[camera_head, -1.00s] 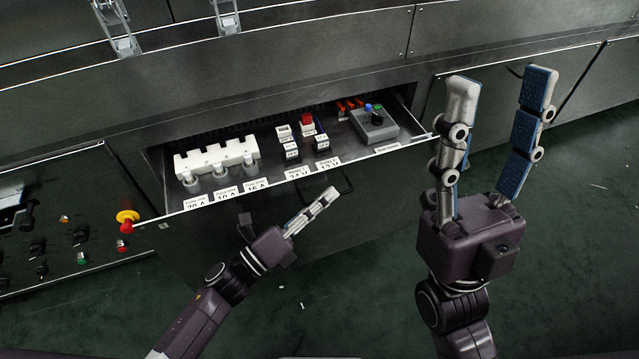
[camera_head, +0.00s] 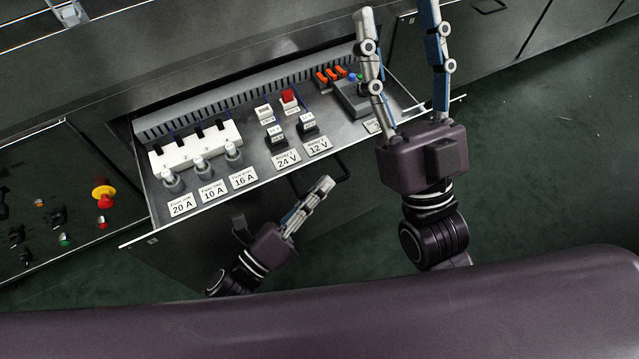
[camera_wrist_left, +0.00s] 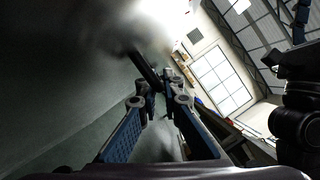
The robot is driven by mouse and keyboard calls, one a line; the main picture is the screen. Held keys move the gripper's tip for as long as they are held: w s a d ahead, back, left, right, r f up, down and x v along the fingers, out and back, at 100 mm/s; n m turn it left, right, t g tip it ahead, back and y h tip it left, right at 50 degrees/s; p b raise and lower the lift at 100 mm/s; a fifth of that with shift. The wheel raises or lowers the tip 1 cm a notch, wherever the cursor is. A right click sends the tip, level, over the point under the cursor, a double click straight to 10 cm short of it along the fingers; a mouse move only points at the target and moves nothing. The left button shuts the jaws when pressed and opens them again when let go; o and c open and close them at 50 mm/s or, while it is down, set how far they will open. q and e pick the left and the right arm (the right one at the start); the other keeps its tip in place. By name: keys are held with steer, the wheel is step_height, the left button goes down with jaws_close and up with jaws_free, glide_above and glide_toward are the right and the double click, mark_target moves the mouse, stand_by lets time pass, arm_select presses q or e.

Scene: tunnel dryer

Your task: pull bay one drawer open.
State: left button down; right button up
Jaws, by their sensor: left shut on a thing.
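The bay one drawer (camera_head: 190,250) stands pulled out of the dark machine front, its tray and contents open to view from above. Its black bar handle (camera_head: 346,172) sticks out from the front. My left gripper (camera_head: 325,186) is shut on the handle; its fingers hide part of the bar. In the left wrist view the dark bar (camera_wrist_left: 146,68) runs in between the blue-padded fingers (camera_wrist_left: 157,90). My right gripper (camera_head: 397,12) is open and empty, raised in front of the drawer's right end.
The drawer holds a white fuse block (camera_head: 198,147), several labelled fuses and relays, and a grey box (camera_head: 352,98) with buttons. A control panel with a red-and-yellow emergency stop (camera_head: 104,195) is at left. Green floor (camera_head: 540,150) is clear at right.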

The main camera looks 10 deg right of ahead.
arm_select(q)
steer(key=c, duration=2.4)
jaws_free()
steer(key=v, duration=1.2)
